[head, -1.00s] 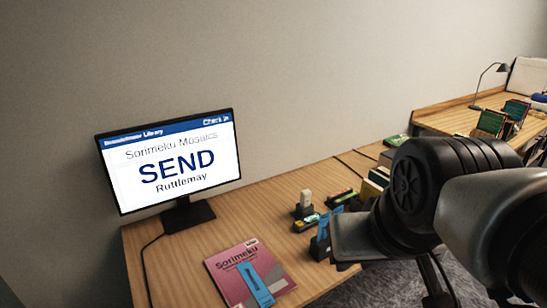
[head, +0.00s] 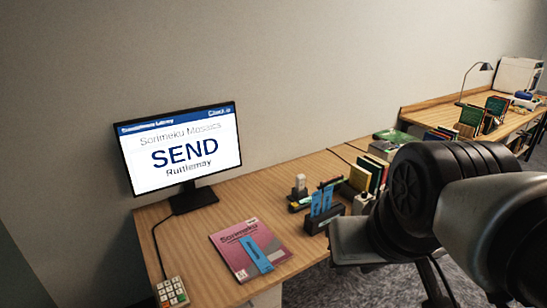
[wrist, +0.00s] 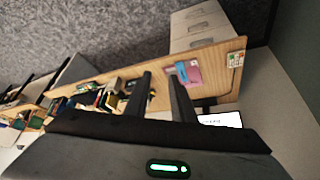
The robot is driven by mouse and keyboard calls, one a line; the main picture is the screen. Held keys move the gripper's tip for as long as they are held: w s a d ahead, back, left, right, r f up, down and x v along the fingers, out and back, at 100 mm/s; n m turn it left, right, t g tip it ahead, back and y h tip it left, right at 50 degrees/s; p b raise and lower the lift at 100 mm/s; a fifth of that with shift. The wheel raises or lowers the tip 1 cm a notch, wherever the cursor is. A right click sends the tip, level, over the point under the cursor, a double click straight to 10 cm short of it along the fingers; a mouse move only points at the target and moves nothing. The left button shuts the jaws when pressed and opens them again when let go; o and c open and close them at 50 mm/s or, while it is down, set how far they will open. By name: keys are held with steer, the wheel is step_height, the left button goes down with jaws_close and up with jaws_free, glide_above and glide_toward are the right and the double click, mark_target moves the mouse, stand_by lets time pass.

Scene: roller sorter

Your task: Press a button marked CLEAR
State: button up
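A small keypad (head: 172,293) with white, green and red keys lies at the desk's near left corner in the head view, partly cut by the frame edge. It also shows in the wrist view (wrist: 235,60) near the desk end. Its key markings are too small to read, so I cannot tell which says CLEAR. My gripper (wrist: 158,78) is open and empty in the wrist view, its two dark fingers apart and well away from the keypad. In the head view my arm covers the right side and the fingers are not visible.
A monitor (head: 180,150) reading SEND stands on the desk (head: 205,222). A pink book (head: 232,244) with a blue slip on it lies between the keypad and a dark holder (head: 322,219) of blue slips. Books (head: 372,168) stand farther right. Grey floor lies in front.

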steer(key=shift+w, duration=0.25)
jaws_close()
stand_by(1.6)
